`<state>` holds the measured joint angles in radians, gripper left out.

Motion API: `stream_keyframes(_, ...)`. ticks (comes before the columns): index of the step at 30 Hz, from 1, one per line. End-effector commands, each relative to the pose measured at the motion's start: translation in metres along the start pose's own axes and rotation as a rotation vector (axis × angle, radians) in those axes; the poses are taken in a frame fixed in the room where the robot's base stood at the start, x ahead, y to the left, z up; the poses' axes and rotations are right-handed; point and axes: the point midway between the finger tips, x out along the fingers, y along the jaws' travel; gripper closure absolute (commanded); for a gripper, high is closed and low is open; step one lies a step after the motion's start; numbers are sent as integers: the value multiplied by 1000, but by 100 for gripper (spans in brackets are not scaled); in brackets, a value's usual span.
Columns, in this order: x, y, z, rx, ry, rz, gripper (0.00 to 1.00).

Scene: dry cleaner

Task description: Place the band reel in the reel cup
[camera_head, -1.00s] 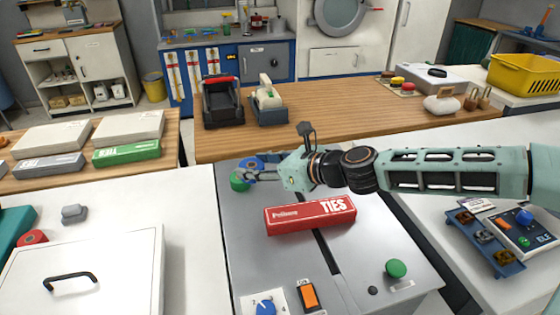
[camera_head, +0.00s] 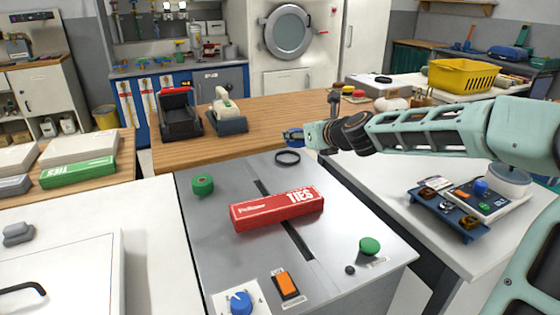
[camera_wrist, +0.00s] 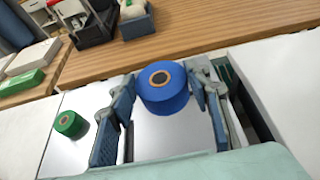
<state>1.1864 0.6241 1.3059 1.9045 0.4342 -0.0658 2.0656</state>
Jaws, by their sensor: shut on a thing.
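A blue band reel (camera_wrist: 162,88) is held between the two fingers of my gripper (camera_wrist: 163,100) in the wrist view. In the head view the blue reel (camera_head: 293,136) shows at the tip of my gripper (camera_head: 300,136), raised above the far end of the grey machine. A black ring (camera_head: 288,157), seemingly the rim of the reel cup, is on the machine top just below the reel in the picture. Its inside looks empty. The ring is not visible in the wrist view. A green reel (camera_head: 203,184) stands apart to the left on the machine, and in the wrist view (camera_wrist: 69,124).
A red ties box (camera_head: 277,208) lies across the slot on the grey machine top (camera_head: 215,245). A green knob (camera_head: 369,246), an orange switch (camera_head: 286,285) and a blue dial (camera_head: 240,302) sit near the front. A wooden counter (camera_head: 275,115) runs behind.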

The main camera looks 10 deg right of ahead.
Motion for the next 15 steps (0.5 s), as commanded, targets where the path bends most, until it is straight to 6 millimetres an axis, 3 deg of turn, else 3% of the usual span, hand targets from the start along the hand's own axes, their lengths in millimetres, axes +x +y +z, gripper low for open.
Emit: stream_keyframes(15, 92, -18, -4, -3, 0, 7, 80)
